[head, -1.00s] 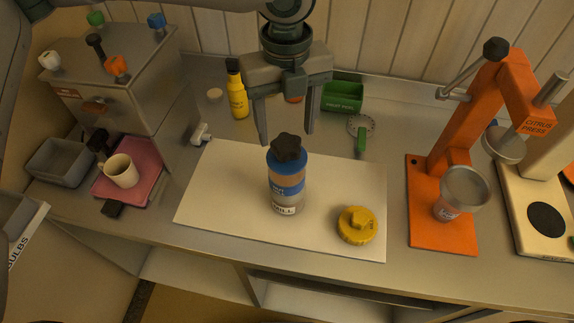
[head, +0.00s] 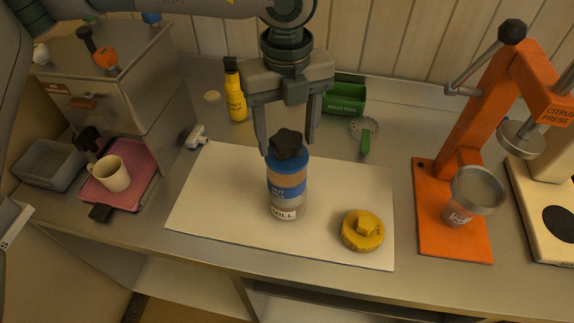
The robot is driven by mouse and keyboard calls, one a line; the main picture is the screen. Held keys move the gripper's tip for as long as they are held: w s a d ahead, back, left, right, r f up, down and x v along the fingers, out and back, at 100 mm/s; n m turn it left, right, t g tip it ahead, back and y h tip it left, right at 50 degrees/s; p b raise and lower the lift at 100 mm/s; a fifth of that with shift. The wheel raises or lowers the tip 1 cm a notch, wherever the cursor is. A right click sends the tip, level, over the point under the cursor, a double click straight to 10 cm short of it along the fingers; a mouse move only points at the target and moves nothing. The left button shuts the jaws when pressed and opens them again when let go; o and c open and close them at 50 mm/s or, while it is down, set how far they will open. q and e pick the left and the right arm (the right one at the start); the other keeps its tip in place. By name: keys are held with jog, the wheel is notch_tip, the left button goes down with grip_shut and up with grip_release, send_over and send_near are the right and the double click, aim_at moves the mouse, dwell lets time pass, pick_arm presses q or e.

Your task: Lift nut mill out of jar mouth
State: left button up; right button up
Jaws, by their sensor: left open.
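The nut mill (head: 288,169) has a black knob on top and a blue body. It sits upright in the mouth of a jar (head: 287,209) labelled "MILL", on the white board. The seam between mill and jar is hard to make out. My left gripper (head: 288,148) points down with its two fingers spread, one at each side behind the black knob. It looks empty; whether the fingers touch the knob I cannot tell. My right gripper is not in view.
A yellow lid (head: 362,231) lies right of the jar on the white board (head: 215,212). The orange citrus press (head: 467,150) stands right. A yellow bottle (head: 235,98) and a green fruit peel bin (head: 346,97) stand behind. The board's left part is clear.

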pick_arm(q)
jog(key=c, duration=1.3)
jog(key=shift+r+b, duration=0.3)
jog(key=shift+r, duration=0.4)
jog(key=shift+r, duration=2.1)
